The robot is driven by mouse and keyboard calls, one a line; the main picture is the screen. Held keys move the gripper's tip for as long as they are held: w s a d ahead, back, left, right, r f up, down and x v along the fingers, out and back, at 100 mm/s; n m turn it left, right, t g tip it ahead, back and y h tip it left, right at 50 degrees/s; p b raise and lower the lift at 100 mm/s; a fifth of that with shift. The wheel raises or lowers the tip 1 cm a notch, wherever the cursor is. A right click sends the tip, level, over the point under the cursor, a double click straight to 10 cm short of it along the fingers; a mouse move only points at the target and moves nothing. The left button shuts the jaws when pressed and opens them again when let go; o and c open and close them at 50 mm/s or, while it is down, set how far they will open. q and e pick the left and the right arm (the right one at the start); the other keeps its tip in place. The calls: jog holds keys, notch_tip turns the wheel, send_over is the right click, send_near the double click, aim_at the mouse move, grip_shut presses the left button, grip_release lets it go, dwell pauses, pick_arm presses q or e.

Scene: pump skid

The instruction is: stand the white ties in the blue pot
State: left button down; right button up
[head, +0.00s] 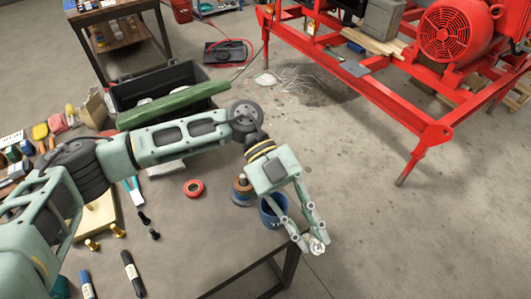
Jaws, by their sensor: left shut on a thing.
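My right gripper is not in view.
A red tape roll (194,187) lies left of the pot. An open dark toolbox (165,90) stands behind my arm. The red pump skid (400,100) stands on the floor beyond.

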pick_arm(q)
jog(key=w+a+r+n+t+h+p, duration=0.1)
jog(key=w+a+n+t+h+p, duration=0.6)
jog(key=w+n+t, duration=0.95)
notch_tip(320, 180, down, 13)
jog(key=s+a+n+h+b, duration=0.1)
jog(key=s+h+b, duration=0.1)
jog(key=b, duration=1.1)
jog(key=shift+a+n, duration=0.15)
jog(key=shift+n, duration=0.2)
jog(key=shift+f+t, duration=0.1)
jog(key=shift+t, duration=0.15)
jog(key=c, duration=1.5)
grip_release()
jog(key=shift+c, duration=0.2)
